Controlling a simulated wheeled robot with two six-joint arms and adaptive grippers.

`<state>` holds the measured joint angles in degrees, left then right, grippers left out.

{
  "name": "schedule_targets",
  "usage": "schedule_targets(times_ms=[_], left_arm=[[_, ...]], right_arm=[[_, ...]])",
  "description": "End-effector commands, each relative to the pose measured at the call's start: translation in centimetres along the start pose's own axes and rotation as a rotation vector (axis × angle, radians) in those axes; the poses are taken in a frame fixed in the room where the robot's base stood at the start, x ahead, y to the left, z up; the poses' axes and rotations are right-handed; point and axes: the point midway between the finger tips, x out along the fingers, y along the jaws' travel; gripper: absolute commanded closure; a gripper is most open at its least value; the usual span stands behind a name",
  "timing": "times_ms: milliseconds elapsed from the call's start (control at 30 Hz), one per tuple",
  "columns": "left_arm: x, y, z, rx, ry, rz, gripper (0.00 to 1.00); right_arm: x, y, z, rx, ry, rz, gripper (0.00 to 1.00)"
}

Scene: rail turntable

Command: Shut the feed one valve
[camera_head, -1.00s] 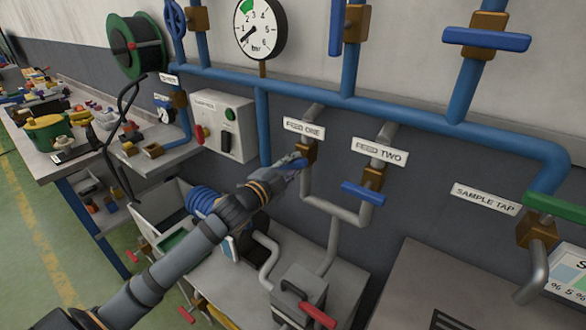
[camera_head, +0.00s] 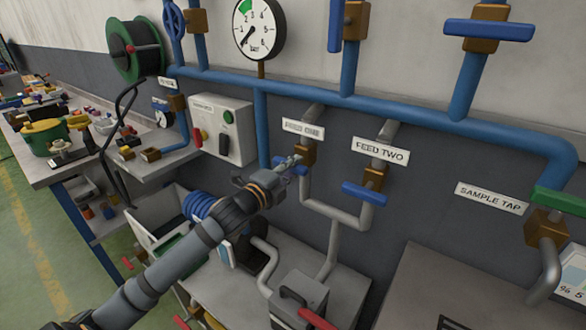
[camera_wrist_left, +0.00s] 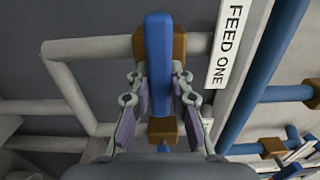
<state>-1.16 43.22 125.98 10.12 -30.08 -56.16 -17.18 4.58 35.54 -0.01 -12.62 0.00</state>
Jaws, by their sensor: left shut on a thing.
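The feed one valve has a brass body (camera_head: 306,154) on a grey pipe under the FEED ONE label (camera_head: 303,130). Its blue handle (camera_head: 303,169) lies across the pipe; in the left wrist view the handle (camera_wrist_left: 158,50) also crosses the horizontal grey pipe. My left gripper (camera_head: 289,163) is shut on this handle, with one finger on each side of it in the wrist view (camera_wrist_left: 158,92). The gripper hides part of the handle in the head view. My right gripper is not in view.
The feed two valve (camera_head: 374,178), with a blue handle, is close on the right. The sample tap (camera_head: 545,228) has a green handle farther right. A control box (camera_head: 222,128) is on the wall at left. A grey box with a red lever (camera_head: 298,297) stands below.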

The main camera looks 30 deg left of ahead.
Motion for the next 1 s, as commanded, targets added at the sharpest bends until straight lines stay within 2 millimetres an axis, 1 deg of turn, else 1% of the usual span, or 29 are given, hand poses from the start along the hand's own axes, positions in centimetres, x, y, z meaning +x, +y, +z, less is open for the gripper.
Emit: schedule_targets(times_ms=[300, 333, 400, 500, 733, 833, 867, 933, 1000], left_arm=[[0.0, -0.2, 0.0, 0.006, -0.001, -0.004, 1.0], [0.0, -0.2, 0.0, 0.006, -0.001, -0.004, 0.78], [0.0, -0.2, 0.0, 0.006, -0.001, -0.003, 0.68], [0.0, -0.1, 0.0, 0.004, -0.001, -0.003, 0.57], [0.0, -0.1, 0.0, 0.002, 0.0, -0.001, 0.57], [0.0, -0.5, 0.0, 0.003, 0.0, -0.002, 0.57], [0.0, -0.8, 0.0, 0.004, 0.0, -0.003, 0.57], [0.0, -2.1, 0.1, 0.006, 0.0, -0.006, 0.57], [0.0, -3.8, 0.0, 0.009, 0.0, -0.009, 0.57]], right_arm=[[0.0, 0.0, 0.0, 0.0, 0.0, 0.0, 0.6], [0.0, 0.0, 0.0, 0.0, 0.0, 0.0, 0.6], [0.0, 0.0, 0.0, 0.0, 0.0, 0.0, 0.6], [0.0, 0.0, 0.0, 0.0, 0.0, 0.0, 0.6], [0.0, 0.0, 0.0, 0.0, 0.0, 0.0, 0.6], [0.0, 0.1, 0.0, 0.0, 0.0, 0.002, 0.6], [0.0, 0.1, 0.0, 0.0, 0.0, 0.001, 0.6], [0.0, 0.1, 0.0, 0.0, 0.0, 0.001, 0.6], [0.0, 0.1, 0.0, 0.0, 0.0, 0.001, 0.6]])
